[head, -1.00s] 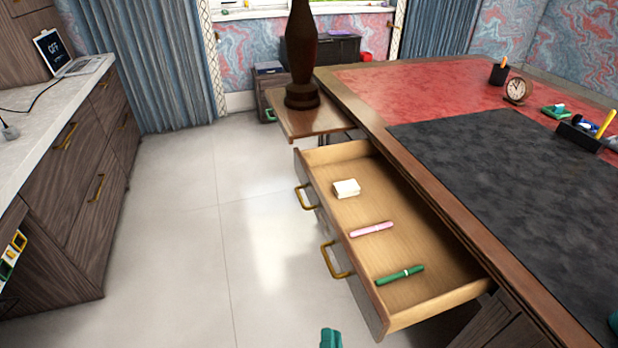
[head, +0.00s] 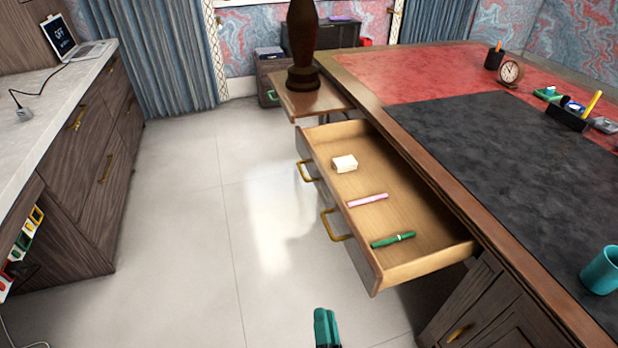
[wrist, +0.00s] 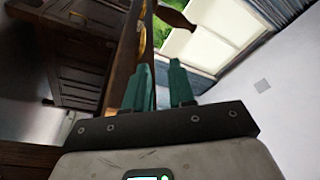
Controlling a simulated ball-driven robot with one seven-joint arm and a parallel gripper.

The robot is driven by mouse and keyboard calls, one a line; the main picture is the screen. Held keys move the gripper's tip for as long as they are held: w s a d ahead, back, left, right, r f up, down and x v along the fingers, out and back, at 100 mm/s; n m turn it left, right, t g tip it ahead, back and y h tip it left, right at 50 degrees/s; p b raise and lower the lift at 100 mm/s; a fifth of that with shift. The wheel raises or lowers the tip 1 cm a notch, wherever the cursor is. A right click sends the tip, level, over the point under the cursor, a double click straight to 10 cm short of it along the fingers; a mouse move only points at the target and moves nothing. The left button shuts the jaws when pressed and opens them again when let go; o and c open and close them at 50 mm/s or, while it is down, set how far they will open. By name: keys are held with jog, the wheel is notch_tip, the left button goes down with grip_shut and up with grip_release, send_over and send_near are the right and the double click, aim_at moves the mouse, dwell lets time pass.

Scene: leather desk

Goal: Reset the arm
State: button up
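The rest of my arm is out of the head view.
The pulled-out drawer holds a white block (head: 344,163), a pink pen (head: 368,200) and a green pen (head: 393,240). The desk (head: 480,140) stands right, with a teal mug (head: 602,270) near its edge. Light floor (head: 180,260) lies clear to the left.

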jog(key=s+d+r+n+g+h+p, duration=0.1)
jog(key=s+d+r+n+g+p, duration=0.2)
jog(key=s+d+g, duration=0.6)
jog(key=s+d+r+n+g+h+p, duration=0.2)
jog(key=s+d+r+n+g+p, duration=0.2)
jog(key=s+d+g, duration=0.5)
jog(key=s+d+r+n, duration=0.1)
jog(key=s+d, duration=0.4)
jog(key=d, duration=0.1)
jog(key=shift+n+g, duration=0.3)
jog(key=shift+n, duration=0.1)
jog(key=shift+a, duration=0.1)
